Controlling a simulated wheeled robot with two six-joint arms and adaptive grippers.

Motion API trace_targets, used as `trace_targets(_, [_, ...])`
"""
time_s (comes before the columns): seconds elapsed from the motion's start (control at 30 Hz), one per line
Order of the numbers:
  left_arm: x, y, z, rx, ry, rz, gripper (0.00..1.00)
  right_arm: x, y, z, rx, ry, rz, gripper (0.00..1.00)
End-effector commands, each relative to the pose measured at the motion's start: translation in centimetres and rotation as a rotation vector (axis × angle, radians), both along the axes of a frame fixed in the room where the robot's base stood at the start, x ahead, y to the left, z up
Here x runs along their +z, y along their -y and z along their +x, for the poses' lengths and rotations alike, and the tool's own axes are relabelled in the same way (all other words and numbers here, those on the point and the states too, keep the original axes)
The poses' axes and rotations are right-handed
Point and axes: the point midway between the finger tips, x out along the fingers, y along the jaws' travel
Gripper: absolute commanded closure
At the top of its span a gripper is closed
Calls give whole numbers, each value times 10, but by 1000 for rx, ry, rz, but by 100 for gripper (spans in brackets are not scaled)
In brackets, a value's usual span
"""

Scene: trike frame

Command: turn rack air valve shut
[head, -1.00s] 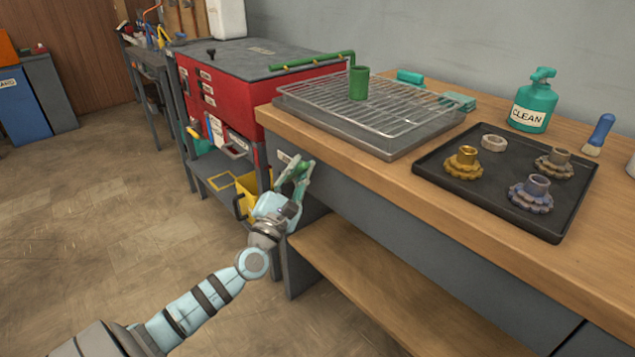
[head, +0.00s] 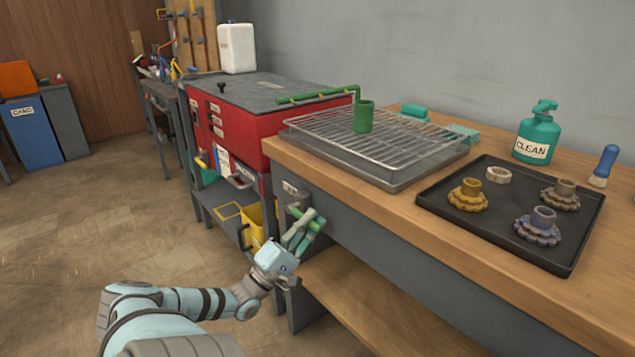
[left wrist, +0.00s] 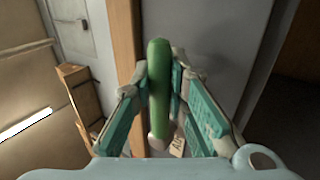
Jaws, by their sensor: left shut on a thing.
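The rack air valve (head: 299,200) is on the grey front of the workbench, near its left corner, beside a small label. Its green lever (head: 317,223) slants down and to the right of the valve in the head view. My left gripper (head: 304,226) is shut on this lever. In the left wrist view the green lever (left wrist: 158,85) stands upright between the two teal fingers. The fingers hide part of the lever and valve in the head view. My right gripper is in neither view.
On the bench stand a wire rack over a tray (head: 385,140), a black tray (head: 470,222) with gears, and a CLEAN bottle (head: 536,135). A red cabinet (head: 235,125) stands left of the bench. A wooden lower shelf (head: 365,300) lies below the gripper.

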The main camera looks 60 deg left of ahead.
Motion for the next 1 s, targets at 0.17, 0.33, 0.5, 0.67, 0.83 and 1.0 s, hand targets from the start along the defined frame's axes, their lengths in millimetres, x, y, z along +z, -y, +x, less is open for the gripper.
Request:
trace_targets(0.17, [-1, -2, -1, 7, -1, 24, 100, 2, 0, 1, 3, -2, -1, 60])
trace_targets(0.33, [-1, -2, 0, 7, -1, 28, 100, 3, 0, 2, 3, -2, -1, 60])
trace_targets(0.5, [-1, -2, 1, 6, -1, 27, 100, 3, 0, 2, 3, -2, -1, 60])
trace_targets(0.67, [-1, -1, 1, 4, -2, 27, 76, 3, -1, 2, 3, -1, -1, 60])
trace_targets(0.83, [-1, 0, 2, 2, -2, 26, 76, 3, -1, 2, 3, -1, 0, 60])
trace_targets(1.0, [-9, 0, -7, 1, -6, 25, 76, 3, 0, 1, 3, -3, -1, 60])
